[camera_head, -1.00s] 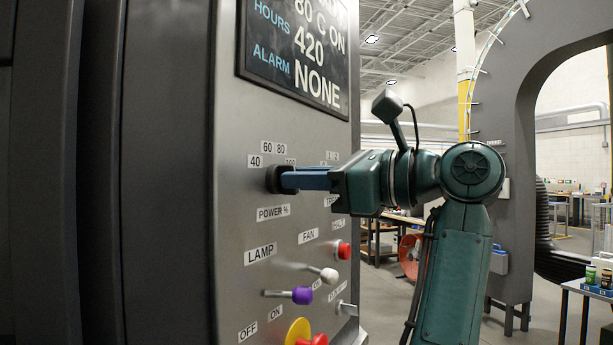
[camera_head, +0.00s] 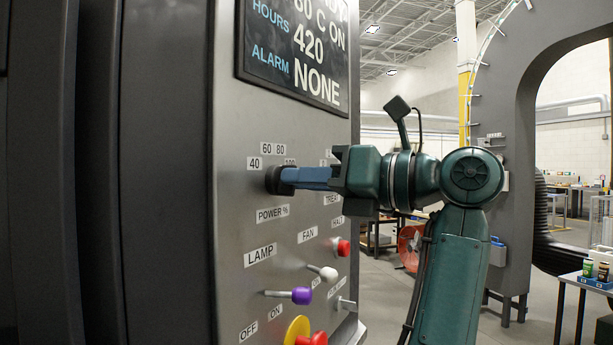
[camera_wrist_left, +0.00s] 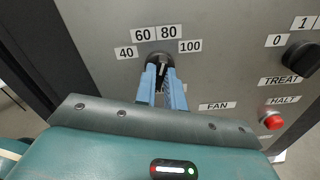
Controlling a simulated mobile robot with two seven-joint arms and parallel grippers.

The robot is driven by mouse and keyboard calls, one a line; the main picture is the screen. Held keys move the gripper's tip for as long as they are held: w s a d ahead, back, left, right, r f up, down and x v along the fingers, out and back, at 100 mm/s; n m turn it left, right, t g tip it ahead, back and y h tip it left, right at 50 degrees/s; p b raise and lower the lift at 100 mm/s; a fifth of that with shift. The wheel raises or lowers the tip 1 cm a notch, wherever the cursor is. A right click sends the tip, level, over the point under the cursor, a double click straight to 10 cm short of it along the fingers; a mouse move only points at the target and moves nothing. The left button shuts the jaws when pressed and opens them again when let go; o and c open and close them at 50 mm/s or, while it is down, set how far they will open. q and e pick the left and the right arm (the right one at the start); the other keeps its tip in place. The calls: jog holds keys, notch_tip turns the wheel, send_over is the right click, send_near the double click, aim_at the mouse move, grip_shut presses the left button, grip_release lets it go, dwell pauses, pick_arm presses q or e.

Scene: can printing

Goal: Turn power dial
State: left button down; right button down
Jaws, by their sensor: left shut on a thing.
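The power dial (camera_head: 273,180) is a black round knob on the grey machine panel, above the POWER % label (camera_head: 272,214). Labels 40, 60, 80 and 100 are set around its upper side. My left gripper (camera_head: 284,179) has its blue fingers shut on the dial. In the left wrist view the dial (camera_wrist_left: 160,59) sits between the two blue fingertips (camera_wrist_left: 160,70), below the 60 and 80 labels. The fingers partly hide it, and I cannot clearly tell its pointer setting. My right gripper is not in view.
Below are a purple-tipped lever (camera_head: 301,296), a white-tipped lever (camera_head: 328,273), a red HALT button (camera_head: 342,247) and a yellow-and-red knob (camera_head: 298,330). A dark display (camera_head: 297,52) is above. The TREAT dial (camera_wrist_left: 300,59) is to the right.

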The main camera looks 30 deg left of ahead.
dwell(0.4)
pick_arm(q)
jog(key=c, duration=1.5)
grip_release()
